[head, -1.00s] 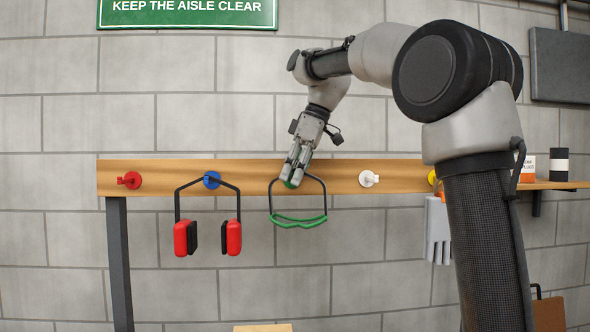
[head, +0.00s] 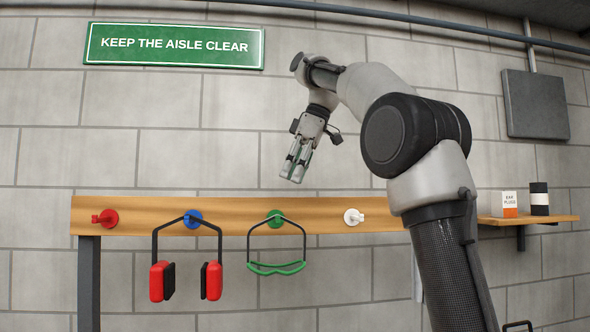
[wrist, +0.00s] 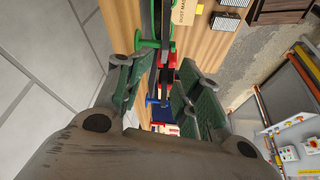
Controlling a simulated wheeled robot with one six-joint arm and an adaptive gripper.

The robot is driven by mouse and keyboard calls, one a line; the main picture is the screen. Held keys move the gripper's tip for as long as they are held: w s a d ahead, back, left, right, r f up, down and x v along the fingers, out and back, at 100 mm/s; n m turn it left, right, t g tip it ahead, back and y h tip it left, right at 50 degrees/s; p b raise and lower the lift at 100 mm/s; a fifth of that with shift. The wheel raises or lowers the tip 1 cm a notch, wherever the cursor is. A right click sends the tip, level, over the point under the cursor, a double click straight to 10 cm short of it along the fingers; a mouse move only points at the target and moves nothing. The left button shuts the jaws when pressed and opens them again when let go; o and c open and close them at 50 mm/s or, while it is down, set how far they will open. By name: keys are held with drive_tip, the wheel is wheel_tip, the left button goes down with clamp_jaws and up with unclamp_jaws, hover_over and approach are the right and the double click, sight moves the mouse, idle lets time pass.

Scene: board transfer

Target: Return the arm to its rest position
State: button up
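My gripper (head: 293,179) is in the air above the board, a little above and right of the green peg (head: 276,217), pointing down. It holds nothing. In the wrist view its two fingers (wrist: 163,88) stand apart with green pads. Green-framed goggles (head: 277,268) hang by their black strap from the green peg, apart from the gripper. My arm is bent, with its elbow at the right of the head view.
Red and black earmuffs (head: 157,281) hang from the blue peg (head: 192,218). The red peg (head: 105,218) and white peg (head: 354,216) are bare on the wooden board (head: 148,214). A shelf (head: 553,219) at right bears an ear plugs box (head: 510,204) and a dark canister (head: 539,198).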

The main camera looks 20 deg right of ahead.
drive_tip(key=s+d+f+m+h, duration=0.1)
drive_tip(key=s+d+f+m, duration=0.2)
drive_tip(key=s+f, duration=0.6)
drive_tip(key=s+d+f+m+t+h, duration=0.1)
drive_tip(key=s+d+f+m, duration=0.3)
drive_tip(key=s+f, duration=0.5)
drive_tip(key=s+d+f+m+t+h, duration=0.1)
drive_tip(key=s+d+f+m+h, duration=0.1)
drive_tip(key=s+f+m, duration=0.3)
drive_tip(key=s+d+f, duration=0.1)
drive_tip(key=s+f, duration=0.3)
drive_tip(key=f, duration=0.5)
drive_tip(key=shift+d+f+m, duration=0.25)
drive_tip(key=shift+d+m, duration=0.15)
drive_tip(key=shift+s+d, duration=0.1)
